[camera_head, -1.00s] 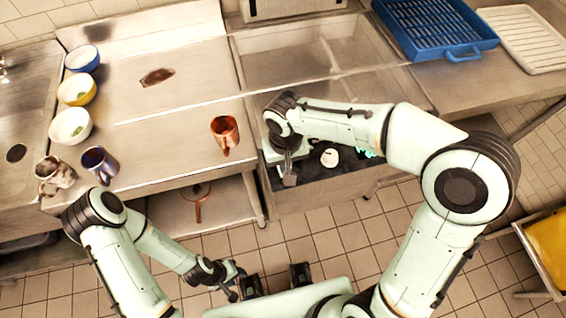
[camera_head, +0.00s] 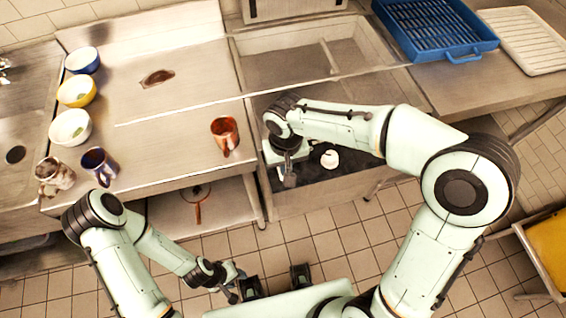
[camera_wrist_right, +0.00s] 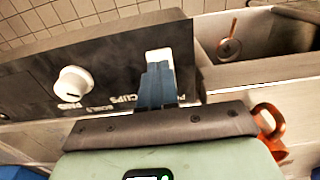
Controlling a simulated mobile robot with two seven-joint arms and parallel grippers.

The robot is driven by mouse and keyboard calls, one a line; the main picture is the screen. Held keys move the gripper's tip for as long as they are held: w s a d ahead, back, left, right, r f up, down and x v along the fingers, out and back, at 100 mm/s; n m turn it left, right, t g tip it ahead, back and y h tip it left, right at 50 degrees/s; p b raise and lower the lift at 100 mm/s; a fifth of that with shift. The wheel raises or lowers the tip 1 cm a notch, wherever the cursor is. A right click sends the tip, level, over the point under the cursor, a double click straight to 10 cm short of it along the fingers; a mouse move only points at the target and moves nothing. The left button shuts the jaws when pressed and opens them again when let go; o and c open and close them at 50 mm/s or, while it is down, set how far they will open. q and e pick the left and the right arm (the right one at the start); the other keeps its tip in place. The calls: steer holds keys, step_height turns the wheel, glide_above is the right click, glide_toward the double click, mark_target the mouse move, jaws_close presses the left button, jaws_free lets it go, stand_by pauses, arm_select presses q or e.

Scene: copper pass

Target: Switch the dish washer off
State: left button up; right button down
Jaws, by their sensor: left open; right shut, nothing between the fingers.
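The dish washer's dark front panel (camera_head: 350,165) is in the middle of the head view, below the glassy hood. It carries a round white knob (camera_head: 330,158), which also shows in the right wrist view (camera_wrist_right: 73,87). My right gripper (camera_wrist_right: 160,72) is shut and empty at the panel. Its fingertips lie over a white switch-like piece (camera_wrist_right: 159,54), partly hiding it; whether they touch it I cannot tell. No green light shows on the panel. My left gripper (camera_head: 236,280) is open and empty, low in front of the counter.
A copper mug (camera_head: 225,135), a blue mug (camera_head: 99,164), a marbled mug (camera_head: 54,176) and several bowls (camera_head: 76,91) stand on the left counter. A blue rack (camera_head: 435,28) and a white tray (camera_head: 522,38) lie at the right. A yellow-topped cart (camera_head: 548,250) stands at lower right.

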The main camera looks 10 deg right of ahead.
arm_select(q)
steer(key=w+r+p, duration=0.2)
steer(key=r, duration=0.1)
steer(key=r+p, duration=0.1)
steer(key=shift+w+r, duration=0.2)
steer(key=shift+w, duration=0.2)
arm_select(e)
step_height(320, 180, up, 6)
